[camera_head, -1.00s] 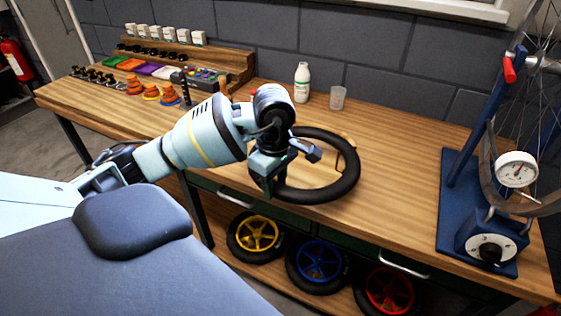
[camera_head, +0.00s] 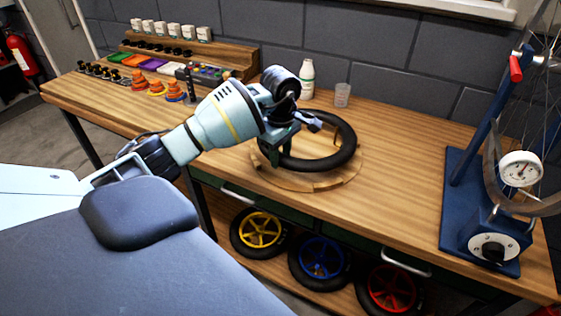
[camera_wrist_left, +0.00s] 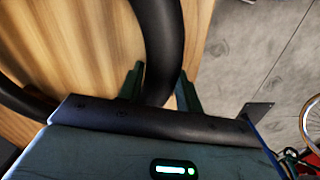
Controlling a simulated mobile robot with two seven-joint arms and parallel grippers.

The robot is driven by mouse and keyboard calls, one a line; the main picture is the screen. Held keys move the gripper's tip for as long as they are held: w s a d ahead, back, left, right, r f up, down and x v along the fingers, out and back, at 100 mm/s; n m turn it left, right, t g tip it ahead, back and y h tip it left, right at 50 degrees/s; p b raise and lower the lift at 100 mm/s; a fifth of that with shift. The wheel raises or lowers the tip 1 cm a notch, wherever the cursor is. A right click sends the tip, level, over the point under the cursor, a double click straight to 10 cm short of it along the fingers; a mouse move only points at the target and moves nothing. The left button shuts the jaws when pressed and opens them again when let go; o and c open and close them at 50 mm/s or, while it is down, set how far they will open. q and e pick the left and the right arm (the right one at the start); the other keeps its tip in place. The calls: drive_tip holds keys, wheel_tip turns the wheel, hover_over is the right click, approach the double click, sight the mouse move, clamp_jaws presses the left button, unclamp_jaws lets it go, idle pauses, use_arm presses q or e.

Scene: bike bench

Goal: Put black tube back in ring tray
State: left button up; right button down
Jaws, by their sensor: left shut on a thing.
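The black tube (camera_head: 345,157) is a thick ring, held over the bench by my left gripper (camera_head: 279,150) at its left side. The round wooden ring tray (camera_head: 300,183) lies on the bench under it; its front rim shows, and the tube covers much of the rest. The tube sits toward the tray's back in the head view; I cannot tell how large the gap between them is. In the left wrist view the tube (camera_wrist_left: 160,45) runs between the two fingers of my left gripper (camera_wrist_left: 160,85). My right gripper is not in view.
A white bottle (camera_head: 307,80) and a clear cup (camera_head: 342,95) stand behind the tube. A blue wheel stand (camera_head: 460,200) is at the right. Orange cones (camera_head: 140,81) and a stepped wooden rack (camera_head: 235,61) are at the left. The bench between tray and stand is clear.

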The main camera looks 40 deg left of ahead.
use_arm(q)
drive_tip(key=shift+f, duration=1.55)
drive_tip(key=o, duration=1.1)
drive_tip(key=shift+f, duration=0.1)
wheel_tip(320, 180, up, 12)
drive_tip(key=shift+r, duration=0.1)
